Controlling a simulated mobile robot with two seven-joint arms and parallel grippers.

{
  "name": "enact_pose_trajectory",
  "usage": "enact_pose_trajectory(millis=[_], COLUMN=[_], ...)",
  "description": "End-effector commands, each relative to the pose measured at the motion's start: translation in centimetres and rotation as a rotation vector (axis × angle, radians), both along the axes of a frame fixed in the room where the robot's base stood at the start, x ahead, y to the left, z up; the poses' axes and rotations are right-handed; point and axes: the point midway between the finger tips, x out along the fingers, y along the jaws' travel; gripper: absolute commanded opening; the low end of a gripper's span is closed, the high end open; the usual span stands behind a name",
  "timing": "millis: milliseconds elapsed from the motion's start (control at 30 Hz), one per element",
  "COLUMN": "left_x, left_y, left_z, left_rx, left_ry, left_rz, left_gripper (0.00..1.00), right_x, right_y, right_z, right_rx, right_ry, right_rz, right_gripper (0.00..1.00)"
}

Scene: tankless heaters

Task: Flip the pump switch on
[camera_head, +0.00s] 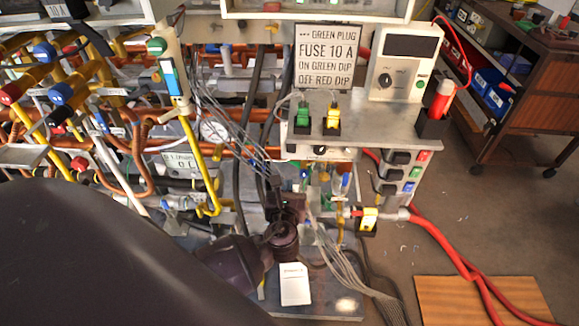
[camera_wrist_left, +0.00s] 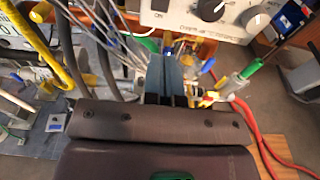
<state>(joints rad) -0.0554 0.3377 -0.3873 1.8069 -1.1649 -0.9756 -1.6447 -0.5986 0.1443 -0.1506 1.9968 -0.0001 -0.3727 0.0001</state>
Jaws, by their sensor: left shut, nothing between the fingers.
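I cannot tell for sure which control is the pump switch. A stack of black switches (camera_head: 396,172) with red, green and blue buttons beside them is on the right side of the bench. My left gripper (camera_head: 298,186) is below the shelf, left of that stack and apart from it, among cables and small pipes that partly hide it. In the left wrist view its two blue-grey fingers (camera_wrist_left: 166,74) are shut together with nothing between them. They point toward a white dial panel (camera_wrist_left: 200,14) at the top. My right gripper is not in view.
Green and yellow plugs (camera_head: 332,118) sit on the shelf under a sign (camera_head: 329,56). A dial box (camera_head: 402,62) and red cylinder (camera_head: 441,99) stand to the right. Loose grey wires (camera_head: 345,262) hang near my gripper. Red hoses (camera_head: 440,242) cross the floor.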

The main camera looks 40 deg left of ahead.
Motion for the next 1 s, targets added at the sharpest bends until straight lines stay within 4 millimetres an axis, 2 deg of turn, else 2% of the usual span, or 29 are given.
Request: enact_pose_trajectory(millis=[700, 1000], left_x=[9.6, 11.4], left_y=[5.9, 7.0], left_z=[-1.6, -1.7], left_rx=[-0.001, -0.001], left_ry=[0.001, 0.001], left_rz=[0.0, 0.0], left_gripper=[0.0, 0.0], right_x=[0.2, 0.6], right_y=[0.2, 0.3], right_z=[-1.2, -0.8], right_rx=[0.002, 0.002], right_ry=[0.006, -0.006], right_rz=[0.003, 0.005], right_gripper=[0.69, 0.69])
